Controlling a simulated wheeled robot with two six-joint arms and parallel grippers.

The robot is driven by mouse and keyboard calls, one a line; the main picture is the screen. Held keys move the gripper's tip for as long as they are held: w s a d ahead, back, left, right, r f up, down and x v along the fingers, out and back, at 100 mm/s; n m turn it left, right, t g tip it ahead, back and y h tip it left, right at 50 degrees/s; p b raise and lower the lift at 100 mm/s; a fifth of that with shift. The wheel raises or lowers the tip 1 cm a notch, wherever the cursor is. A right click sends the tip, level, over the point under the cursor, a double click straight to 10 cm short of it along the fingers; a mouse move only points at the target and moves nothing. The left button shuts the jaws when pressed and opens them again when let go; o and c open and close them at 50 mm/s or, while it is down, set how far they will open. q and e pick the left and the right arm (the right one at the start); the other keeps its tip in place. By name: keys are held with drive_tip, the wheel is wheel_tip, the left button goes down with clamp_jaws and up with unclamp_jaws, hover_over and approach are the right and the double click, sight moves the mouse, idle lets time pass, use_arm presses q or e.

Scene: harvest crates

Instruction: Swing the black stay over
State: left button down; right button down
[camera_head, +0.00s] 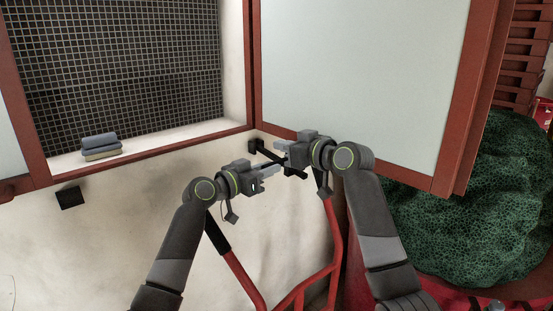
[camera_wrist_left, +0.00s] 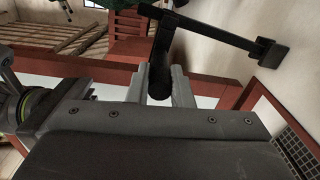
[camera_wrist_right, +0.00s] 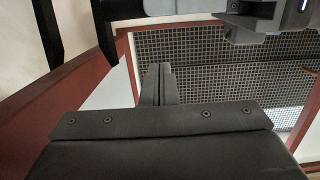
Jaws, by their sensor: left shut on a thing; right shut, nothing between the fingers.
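The black stay (camera_head: 268,153) is a thin bar that runs from a black wall bracket (camera_head: 255,145) just under the window's right corner. In the left wrist view the stay (camera_wrist_left: 215,28) has a round peg (camera_wrist_left: 162,65), which sits between the fingers of my left gripper (camera_wrist_left: 168,88). In the head view my left gripper (camera_head: 277,171) is shut on the stay. My right gripper (camera_head: 290,171) is close by, shut and empty. In the right wrist view its fingers (camera_wrist_right: 158,85) are together, with the left gripper (camera_wrist_right: 260,18) ahead.
A pale shutter with a red frame (camera_head: 254,70) stands open at right. A second black bracket (camera_head: 70,197) is on the wall. Folded cloths (camera_head: 101,146) lie on the sill. Red tubing (camera_head: 335,240) is below; a dark green bush (camera_head: 480,205) is at right.

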drive_tip(key=x, duration=0.4)
drive_tip(key=shift+w+a, duration=0.1)
drive_tip(key=shift+a, duration=0.05)
drive_tip(key=f, duration=0.2)
drive_tip(key=shift+s+d+f, duration=0.55)
drive_tip(key=shift+f, duration=0.3)
